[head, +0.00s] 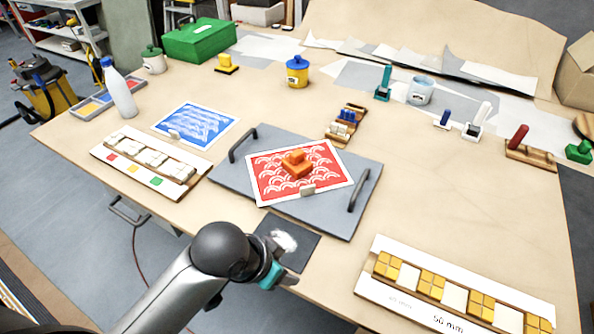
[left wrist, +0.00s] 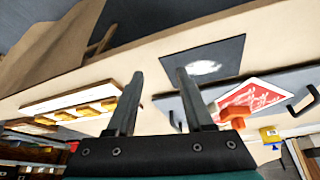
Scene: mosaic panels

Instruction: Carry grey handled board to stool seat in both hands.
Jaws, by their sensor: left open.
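The grey board (head: 330,224) lies flat on the workbench, with a dark handle at its left end (head: 242,145) and another at its right end (head: 359,189). A red patterned sheet (head: 265,185) with an orange block (head: 298,165) and a small pale piece (head: 308,190) rests on it. My left gripper (head: 284,273) is at the bench's near edge, apart from the board and beside a dark mat. In the left wrist view its two fingers (left wrist: 160,73) are spread with nothing between them; the board (left wrist: 283,80) is partly hidden behind one. My right gripper and the stool are not visible.
The dark mat (head: 297,252) with a white smudge lies in front of the board. A tile rack (head: 145,178) and blue sheet (head: 192,128) lie left; a yellow tile rack (head: 376,287) lies front right. A small block stand (head: 338,139) sits close behind the board.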

